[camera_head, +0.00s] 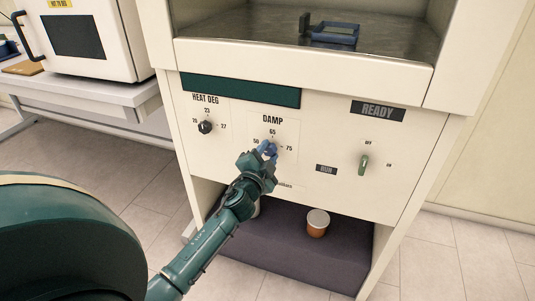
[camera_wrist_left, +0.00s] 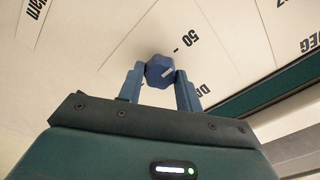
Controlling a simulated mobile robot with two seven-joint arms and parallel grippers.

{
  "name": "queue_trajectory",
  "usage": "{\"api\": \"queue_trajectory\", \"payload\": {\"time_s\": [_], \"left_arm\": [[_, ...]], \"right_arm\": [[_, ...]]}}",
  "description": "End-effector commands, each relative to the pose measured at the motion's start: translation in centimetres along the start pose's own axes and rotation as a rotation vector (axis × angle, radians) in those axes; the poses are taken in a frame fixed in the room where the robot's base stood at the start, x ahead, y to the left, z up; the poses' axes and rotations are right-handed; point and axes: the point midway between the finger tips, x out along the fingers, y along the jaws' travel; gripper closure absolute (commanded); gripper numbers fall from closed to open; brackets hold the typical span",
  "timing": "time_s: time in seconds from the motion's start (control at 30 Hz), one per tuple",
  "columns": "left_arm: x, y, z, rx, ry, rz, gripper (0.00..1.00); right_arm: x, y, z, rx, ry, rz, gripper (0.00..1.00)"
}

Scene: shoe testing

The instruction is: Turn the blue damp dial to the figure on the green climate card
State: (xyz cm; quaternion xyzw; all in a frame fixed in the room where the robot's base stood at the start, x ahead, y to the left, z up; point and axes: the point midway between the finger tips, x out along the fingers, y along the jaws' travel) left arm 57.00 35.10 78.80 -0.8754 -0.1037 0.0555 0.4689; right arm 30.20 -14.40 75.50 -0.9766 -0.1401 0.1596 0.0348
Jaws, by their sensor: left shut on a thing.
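The blue damp dial (camera_head: 268,148) is on the front panel under the word DAMP, with 50 at its left, 65 above and 75 at its right. My left gripper (camera_head: 264,155) is shut on it and partly hides it in the head view. In the left wrist view, the dial (camera_wrist_left: 159,71) sits between the two blue fingertips of my left gripper (camera_wrist_left: 160,78). A pale mark shows on the dial's face; I cannot tell exactly which figure it points to. I cannot make out a green climate card. My right gripper is not in view.
A black heat dial (camera_head: 206,127) is left of the damp dial. A cup (camera_head: 317,223) stands on the dark lower shelf. A blue-framed item (camera_head: 335,35) lies on the upper surface.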

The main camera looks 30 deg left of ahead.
Motion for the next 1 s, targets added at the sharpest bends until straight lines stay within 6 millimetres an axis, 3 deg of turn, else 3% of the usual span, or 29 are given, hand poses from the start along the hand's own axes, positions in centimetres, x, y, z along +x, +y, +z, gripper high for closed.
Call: {"api": "queue_trajectory", "payload": {"time_s": [0.17,0.2,0.43,0.77,1.0], "left_arm": [[0.0,0.1,0.0,0.0,0.0,0.001,0.88],[0.0,0.1,0.0,-0.001,0.0,0.001,0.62],[0.0,0.0,0.0,-0.001,0.0,0.001,0.43],[-0.6,0.1,0.0,-0.002,0.0,0.001,0.43],[-5.0,0.2,0.1,-0.004,-0.002,0.003,0.43]], "right_arm": [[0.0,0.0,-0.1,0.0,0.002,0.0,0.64],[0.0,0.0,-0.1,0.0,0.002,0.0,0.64],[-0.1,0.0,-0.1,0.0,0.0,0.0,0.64],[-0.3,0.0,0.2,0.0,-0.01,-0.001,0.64],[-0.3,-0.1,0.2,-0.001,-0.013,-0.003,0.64]]}}
